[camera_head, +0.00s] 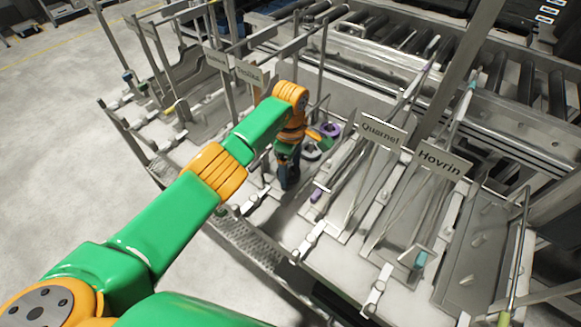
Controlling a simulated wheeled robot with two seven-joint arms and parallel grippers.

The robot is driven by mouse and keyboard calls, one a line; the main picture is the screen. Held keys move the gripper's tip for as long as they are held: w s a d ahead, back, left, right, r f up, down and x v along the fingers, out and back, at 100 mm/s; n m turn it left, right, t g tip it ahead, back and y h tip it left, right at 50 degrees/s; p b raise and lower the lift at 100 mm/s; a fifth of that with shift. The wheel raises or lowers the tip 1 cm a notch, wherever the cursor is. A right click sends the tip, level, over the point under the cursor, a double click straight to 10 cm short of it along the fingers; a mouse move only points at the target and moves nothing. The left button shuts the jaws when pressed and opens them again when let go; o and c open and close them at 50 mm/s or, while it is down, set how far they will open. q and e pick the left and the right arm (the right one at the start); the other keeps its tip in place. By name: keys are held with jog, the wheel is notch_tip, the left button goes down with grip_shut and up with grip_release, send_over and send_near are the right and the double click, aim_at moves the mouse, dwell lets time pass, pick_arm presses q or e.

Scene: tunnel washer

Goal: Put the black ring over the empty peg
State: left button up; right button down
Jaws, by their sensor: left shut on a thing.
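My left arm reaches in from the lower left. Its left gripper (288,180) points down, low over the bench bay in the middle, and is shut on a dark thing. The arm and dark fingers hide most of what is held, so I cannot make out whether it is the black ring. A pale ring-shaped piece (311,152) and a purple ring (331,131) lie just right of and behind the gripper. I cannot tell which peg is the empty one. My right gripper is not in view.
Signs reading Quarnel (383,131) and Hovrin (440,161) stand on bays to the right. Upright posts and thin rods rise around the gripper. A roller conveyor (420,42) runs behind. A grey plate (478,262) with small pegs lies at right. Open floor (55,130) is left.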

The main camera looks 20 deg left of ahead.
pick_arm(q)
jog(key=shift+f, duration=0.2)
jog(key=o, duration=1.3)
jog(key=shift+c, duration=0.2)
